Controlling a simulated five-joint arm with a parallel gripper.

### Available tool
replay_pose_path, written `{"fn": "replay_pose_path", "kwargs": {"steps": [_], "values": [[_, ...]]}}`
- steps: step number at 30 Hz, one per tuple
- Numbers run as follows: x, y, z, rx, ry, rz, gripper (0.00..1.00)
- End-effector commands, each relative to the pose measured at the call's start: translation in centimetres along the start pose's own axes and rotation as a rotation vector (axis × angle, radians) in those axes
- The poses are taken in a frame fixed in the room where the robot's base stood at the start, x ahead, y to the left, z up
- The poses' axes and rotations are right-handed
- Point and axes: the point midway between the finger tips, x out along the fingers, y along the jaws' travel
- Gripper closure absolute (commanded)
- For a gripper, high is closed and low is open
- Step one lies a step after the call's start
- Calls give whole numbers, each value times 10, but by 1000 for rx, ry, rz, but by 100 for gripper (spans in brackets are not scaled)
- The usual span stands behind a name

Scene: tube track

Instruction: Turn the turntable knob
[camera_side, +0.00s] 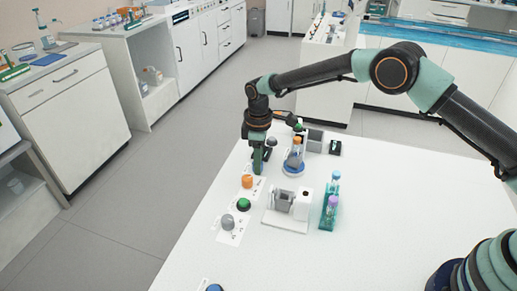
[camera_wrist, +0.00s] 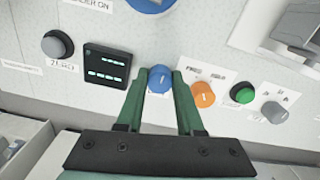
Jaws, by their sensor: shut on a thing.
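My gripper (camera_wrist: 160,85) points down at the panel, its green fingers on either side of a blue knob (camera_wrist: 160,79) and shut on it. In the side view my gripper (camera_side: 258,163) is at the far left part of the white table, and it hides the blue knob there. Any label of the blue knob is not readable. A round blue-rimmed turntable (camera_side: 293,169) with a flask (camera_side: 295,155) on it stands just right of my gripper. The turntable's edge also shows at the top of the wrist view (camera_wrist: 150,6).
An orange knob (camera_side: 247,181), a green button (camera_side: 243,204) and a grey knob (camera_side: 228,222) line up nearer the camera. A grey holder (camera_side: 285,201) and a teal tube rack (camera_side: 329,214) stand to their right. In the wrist view, a display (camera_wrist: 107,66) and a grey ZERO knob (camera_wrist: 57,45) are left.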

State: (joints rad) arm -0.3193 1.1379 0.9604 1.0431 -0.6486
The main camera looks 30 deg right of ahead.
Motion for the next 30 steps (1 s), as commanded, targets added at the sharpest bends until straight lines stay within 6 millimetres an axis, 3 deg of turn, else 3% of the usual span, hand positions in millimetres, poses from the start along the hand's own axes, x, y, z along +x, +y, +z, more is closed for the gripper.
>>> {"fn": "replay_pose_path", "kwargs": {"steps": [18, 30], "values": [[-1, -1, -1, 483, 0, 0, 100], [-1, -1, -1, 675, 1, 0, 100]]}}
